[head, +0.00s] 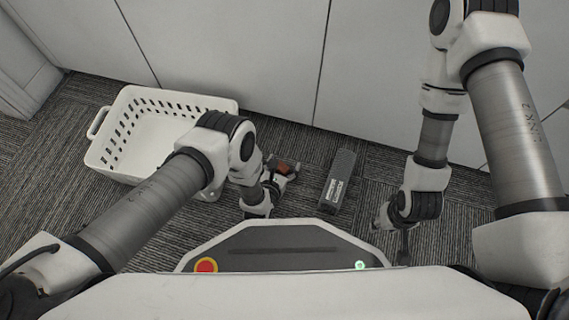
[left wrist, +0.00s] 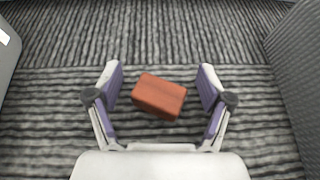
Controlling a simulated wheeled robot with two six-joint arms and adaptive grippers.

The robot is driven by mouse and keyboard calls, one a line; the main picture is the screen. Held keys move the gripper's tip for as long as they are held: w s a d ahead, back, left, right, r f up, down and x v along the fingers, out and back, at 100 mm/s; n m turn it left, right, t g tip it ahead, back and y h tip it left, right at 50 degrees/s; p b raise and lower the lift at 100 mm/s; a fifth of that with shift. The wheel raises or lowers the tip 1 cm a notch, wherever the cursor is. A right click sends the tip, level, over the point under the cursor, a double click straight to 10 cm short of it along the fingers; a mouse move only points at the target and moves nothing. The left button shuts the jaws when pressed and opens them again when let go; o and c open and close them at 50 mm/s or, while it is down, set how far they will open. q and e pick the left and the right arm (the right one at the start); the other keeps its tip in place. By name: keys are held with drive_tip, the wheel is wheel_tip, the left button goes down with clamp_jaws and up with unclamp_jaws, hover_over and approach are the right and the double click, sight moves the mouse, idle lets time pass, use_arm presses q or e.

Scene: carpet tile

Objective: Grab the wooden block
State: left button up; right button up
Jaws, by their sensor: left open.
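The wooden block (left wrist: 159,95) is a small reddish-brown block lying on the carpet. In the left wrist view it sits between the two fingers of my left gripper (left wrist: 160,88), slightly turned, with a gap on each side. My left gripper is open and does not touch the block's sides. In the head view the block (head: 283,168) shows partly beside my left gripper (head: 281,172), just left of a dark grey box. My right gripper (head: 392,238) hangs low at the right; its fingers are too small and dark to judge.
A white perforated basket (head: 105,160) stands on the carpet at the left, partly behind my left arm. The dark grey box (head: 339,178) with a label lies right of the block. White cabinet panels (head: 240,50) close off the back. Carpet is free between the box and my right arm.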

use_arm(q)
drive_tip(key=c, duration=0.9)
